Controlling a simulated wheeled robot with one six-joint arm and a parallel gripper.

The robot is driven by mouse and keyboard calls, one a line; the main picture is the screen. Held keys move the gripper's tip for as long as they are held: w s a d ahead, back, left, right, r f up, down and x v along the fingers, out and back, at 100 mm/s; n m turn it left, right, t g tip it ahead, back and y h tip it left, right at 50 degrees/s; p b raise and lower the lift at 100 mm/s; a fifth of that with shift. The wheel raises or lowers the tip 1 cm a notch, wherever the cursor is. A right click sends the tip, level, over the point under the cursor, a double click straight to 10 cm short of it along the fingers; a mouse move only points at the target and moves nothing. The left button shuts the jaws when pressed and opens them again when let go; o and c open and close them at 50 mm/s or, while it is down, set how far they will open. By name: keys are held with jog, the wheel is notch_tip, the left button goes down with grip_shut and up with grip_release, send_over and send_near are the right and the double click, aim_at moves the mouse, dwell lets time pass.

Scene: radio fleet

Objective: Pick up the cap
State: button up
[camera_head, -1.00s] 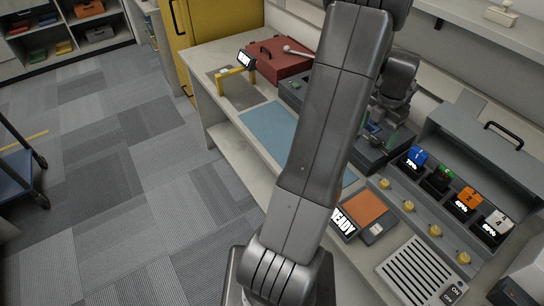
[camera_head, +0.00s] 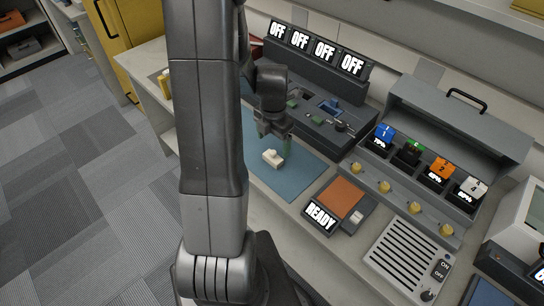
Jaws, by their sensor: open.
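A small cream-white piece (camera_head: 272,158), which may be the cap, lies on the blue mat (camera_head: 300,175) on the bench. Its exact shape is too small to make out. My gripper (camera_head: 276,140) is above the far side of the mat, just behind and above the white piece, pointing down. Its jaws are open and look empty. A green part shows beside the right finger. My arm hides the left part of the mat.
A control box (camera_head: 325,115) with OFF displays stands behind the mat. A READY unit (camera_head: 320,217), a charger with several coloured radios (camera_head: 438,172), a row of yellow knobs (camera_head: 385,180) and a grille (camera_head: 405,258) crowd the right.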

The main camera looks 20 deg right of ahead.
aim_at(273, 152)
jog(key=shift+s+a+f+p, duration=0.15)
jog(key=shift+f+p, duration=0.15)
jog(key=shift+f, duration=1.2)
jog(key=shift+s+d+f+p, duration=0.1)
jog(key=shift+f+p, duration=0.15)
jog(key=shift+f, duration=1.2)
jog(key=c, duration=1)
